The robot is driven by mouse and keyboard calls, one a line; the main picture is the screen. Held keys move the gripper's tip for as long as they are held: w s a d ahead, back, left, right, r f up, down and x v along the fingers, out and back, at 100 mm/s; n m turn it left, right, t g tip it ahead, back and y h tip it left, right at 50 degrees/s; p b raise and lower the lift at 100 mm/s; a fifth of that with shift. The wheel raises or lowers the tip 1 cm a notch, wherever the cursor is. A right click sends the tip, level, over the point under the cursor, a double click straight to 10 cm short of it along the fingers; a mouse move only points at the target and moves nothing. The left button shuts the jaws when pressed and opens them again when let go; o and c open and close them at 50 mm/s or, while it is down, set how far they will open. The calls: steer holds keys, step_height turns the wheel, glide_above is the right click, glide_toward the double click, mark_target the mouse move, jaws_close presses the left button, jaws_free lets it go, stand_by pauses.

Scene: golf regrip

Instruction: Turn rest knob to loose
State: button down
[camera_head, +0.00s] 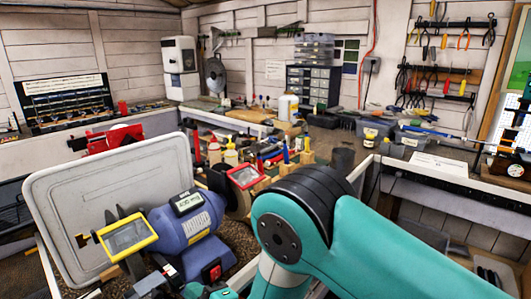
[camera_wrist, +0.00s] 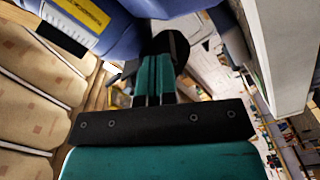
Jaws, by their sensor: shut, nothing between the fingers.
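The blue bench grinder (camera_head: 190,228) stands on the bench at lower left in the head view, with a yellow-framed shield (camera_head: 127,238) on its left and a red-framed shield (camera_head: 245,176) on its right. Its blue body (camera_wrist: 112,35) fills the upper left of the wrist view. My gripper (camera_wrist: 157,62) is shut and empty, its teal fingers together close beside the grinder. A dark round part (camera_wrist: 172,44) shows at the fingertips. I cannot tell if it is the rest knob or if the fingers touch it. In the head view my arm hides the lower right.
A large pale lid-like panel (camera_head: 108,200) stands behind the grinder. A red vise (camera_head: 105,139), bottles (camera_head: 231,153) and hand tools crowd the bench behind. In the wrist view a pale panel edge (camera_wrist: 283,55) runs close on the right.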

steer(key=shift+w+a+r+t+b, duration=0.1)
steer(key=shift+w+r+t+b, duration=0.2)
steer(key=shift+w+r+b, duration=0.15)
steer(key=shift+f+b+v, duration=0.15)
steer(key=shift+b+v, duration=0.6)
steer(key=shift+v, duration=0.7)
steer(key=shift+f+b+v, duration=0.15)
steer(key=shift+b+v, duration=0.6)
steer(key=shift+v, duration=0.7)
